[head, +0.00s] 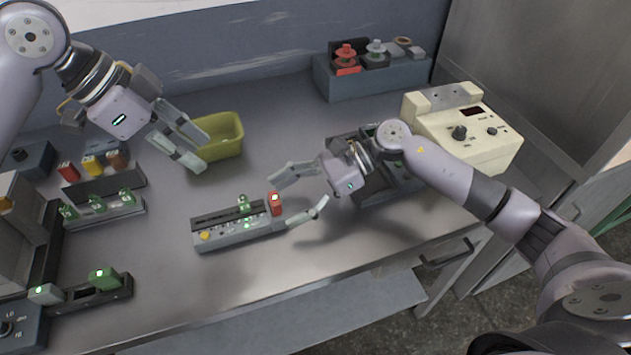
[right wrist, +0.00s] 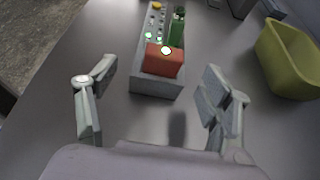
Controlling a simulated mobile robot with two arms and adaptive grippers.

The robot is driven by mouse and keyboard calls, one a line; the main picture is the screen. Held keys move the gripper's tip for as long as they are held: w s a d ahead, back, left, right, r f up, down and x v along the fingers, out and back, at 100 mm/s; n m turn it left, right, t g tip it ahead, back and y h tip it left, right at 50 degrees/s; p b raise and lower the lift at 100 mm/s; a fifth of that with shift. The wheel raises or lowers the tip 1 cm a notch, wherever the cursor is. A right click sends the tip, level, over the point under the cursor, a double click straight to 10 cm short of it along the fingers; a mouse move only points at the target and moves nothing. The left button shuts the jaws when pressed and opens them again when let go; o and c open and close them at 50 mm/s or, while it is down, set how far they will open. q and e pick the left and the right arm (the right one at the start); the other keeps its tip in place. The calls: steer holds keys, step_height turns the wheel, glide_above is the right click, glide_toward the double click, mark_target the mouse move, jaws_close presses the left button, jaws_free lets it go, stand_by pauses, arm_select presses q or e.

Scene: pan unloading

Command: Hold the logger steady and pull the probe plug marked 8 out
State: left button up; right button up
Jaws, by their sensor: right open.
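The logger is probably the grey slotted box (head: 228,239) mid-bench, with a yellow button at its left end. At its right end a red plug (head: 275,207) stands upright with a lit white spot, and a green plug (head: 244,203) stands beside it. I cannot read a number on either. In the right wrist view, the red plug (right wrist: 163,61) is nearest, with the green plug (right wrist: 177,27) behind it. My right gripper (head: 283,204) is open, its fingers spread on either side of the red plug's end, apart from it. My left gripper (head: 203,154) is open and empty, above the bench behind the logger.
A yellow-green bin (head: 220,136) stands behind my left gripper. Racks with green plugs (head: 103,276) sit at the left. A cream instrument (head: 462,128) stands at the right, and a grey block with red and grey knobs (head: 372,82) at the back. Bare bench lies in front of the logger.

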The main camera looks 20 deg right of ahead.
mark_target(240, 198)
steer(key=x, duration=0.5)
steer(key=shift+c, duration=0.4)
steer(key=c, duration=1.4)
arm_select(q)
steer(key=shift+o, duration=0.7)
arm_select(e)
steer(key=shift+c, duration=0.2)
arm_select(q)
steer(key=d+f+n+t, duration=0.1)
steer(key=d+f, duration=0.1)
steer(key=f, duration=0.2)
steer(key=d+f+n+y, duration=0.1)
steer(key=f, duration=0.4)
steer(key=d+f+n+t+y, duration=0.1)
steer(key=d+f+n, duration=0.1)
steer(key=f, duration=0.3)
steer(key=shift+s+d+t, duration=0.3)
steer(key=shift+c, duration=0.3)
